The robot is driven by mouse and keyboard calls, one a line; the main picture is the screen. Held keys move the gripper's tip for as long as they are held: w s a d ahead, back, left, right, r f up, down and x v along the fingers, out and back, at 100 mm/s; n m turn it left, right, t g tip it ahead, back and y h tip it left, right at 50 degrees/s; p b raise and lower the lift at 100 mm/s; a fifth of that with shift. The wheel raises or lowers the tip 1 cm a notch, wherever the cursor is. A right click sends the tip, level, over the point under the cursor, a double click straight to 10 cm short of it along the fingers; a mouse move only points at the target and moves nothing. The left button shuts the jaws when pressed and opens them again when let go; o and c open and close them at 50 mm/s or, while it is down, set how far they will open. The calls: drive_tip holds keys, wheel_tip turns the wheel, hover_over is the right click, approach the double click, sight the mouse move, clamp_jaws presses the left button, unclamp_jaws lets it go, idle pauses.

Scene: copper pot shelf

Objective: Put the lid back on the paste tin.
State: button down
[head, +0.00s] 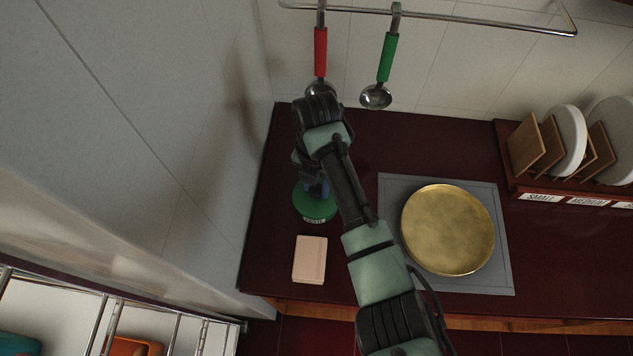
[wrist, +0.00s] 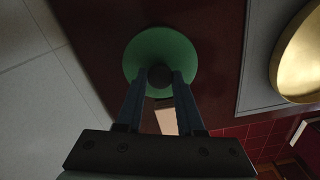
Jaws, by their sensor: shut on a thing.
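The round green lid (wrist: 160,42) with a dark knob fills the upper middle of the wrist view. My gripper (wrist: 160,77) is shut on the knob, a finger on each side. In the head view the green lid (head: 312,205) shows below my gripper (head: 316,188), at the left part of the counter. A small pale label (head: 314,219) with dark lettering shows at its front edge, seemingly on the paste tin. The tin's body is mostly hidden under the lid. I cannot tell whether the lid rests on the tin or hangs just above it.
A pale pink box (head: 310,260) lies just in front of the lid. A brass disc (head: 447,230) lies on a grey mat (head: 390,187) to the right. A plate rack (head: 510,182) stands at the far right. Two ladles hang from a rail (head: 450,18) behind; a wall is left.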

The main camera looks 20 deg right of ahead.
unclamp_jaws()
idle(0.4)
drive_tip(key=shift+r, duration=0.1)
drive_tip(key=shift+r+p, duration=3.4)
drive_tip(key=shift+r, duration=0.05)
clamp_jaws()
